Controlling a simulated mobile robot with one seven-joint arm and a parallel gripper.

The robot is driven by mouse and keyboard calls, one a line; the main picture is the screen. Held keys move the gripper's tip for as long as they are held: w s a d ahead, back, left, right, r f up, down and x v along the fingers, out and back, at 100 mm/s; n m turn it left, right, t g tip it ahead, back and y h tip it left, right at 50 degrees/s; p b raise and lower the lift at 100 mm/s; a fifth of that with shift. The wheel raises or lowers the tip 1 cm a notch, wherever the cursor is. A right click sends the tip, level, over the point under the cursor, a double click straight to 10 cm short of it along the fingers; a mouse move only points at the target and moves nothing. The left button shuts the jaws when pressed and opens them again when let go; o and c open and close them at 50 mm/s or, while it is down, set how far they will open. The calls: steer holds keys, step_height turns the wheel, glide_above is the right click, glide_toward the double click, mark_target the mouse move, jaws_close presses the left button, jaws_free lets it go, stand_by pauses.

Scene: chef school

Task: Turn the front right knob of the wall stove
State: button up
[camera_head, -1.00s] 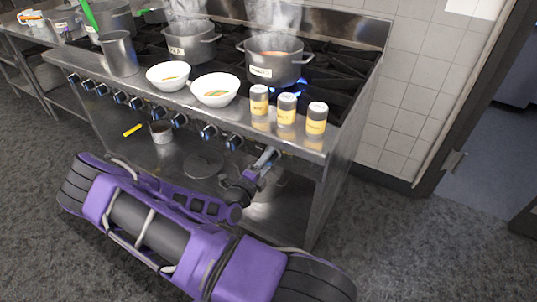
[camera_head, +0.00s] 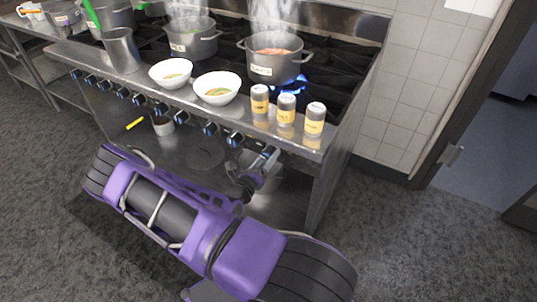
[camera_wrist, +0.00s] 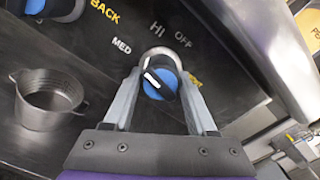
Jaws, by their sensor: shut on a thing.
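The wall stove (camera_head: 325,185) fills the upper part of the head view, with a row of blue-ringed knobs along its front. In the wrist view, a black knob with a blue face (camera_wrist: 160,82) sits between the two fingers of my gripper (camera_wrist: 160,95), which is shut on it. Its white mark points up and left, toward the printed "MED". "HI" and "OFF" are printed above it; a yellow label beside it is mostly hidden by a finger. In the head view, my gripper (camera_head: 268,158) is at the right end of the knob row, and the gripped knob is hard to make out there.
Three yellow-labelled jars (camera_head: 286,110) and two white bowls (camera_head: 217,88) stand on the front ledge. A steaming pot (camera_head: 274,65) is behind, with blue flame (camera_head: 290,87) at its right. A small metal pot (camera_wrist: 48,98) sits below. Floor right of the stove is clear.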

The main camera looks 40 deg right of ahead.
steer(key=m, duration=0.3)
steer(key=shift+m+p, duration=0.3)
steer(key=m, duration=0.4)
steer(key=shift+w+m, duration=0.1)
steer(key=shift+m, duration=0.2)
steer(key=m, duration=0.3)
steer(key=shift+m, duration=0.3)
steer(key=shift+w+a+m, duration=0.1)
steer(key=shift+m, duration=1.8)
steer(key=o, duration=1.4)
steer(key=shift+c, duration=0.2)
steer(key=shift+a, duration=0.1)
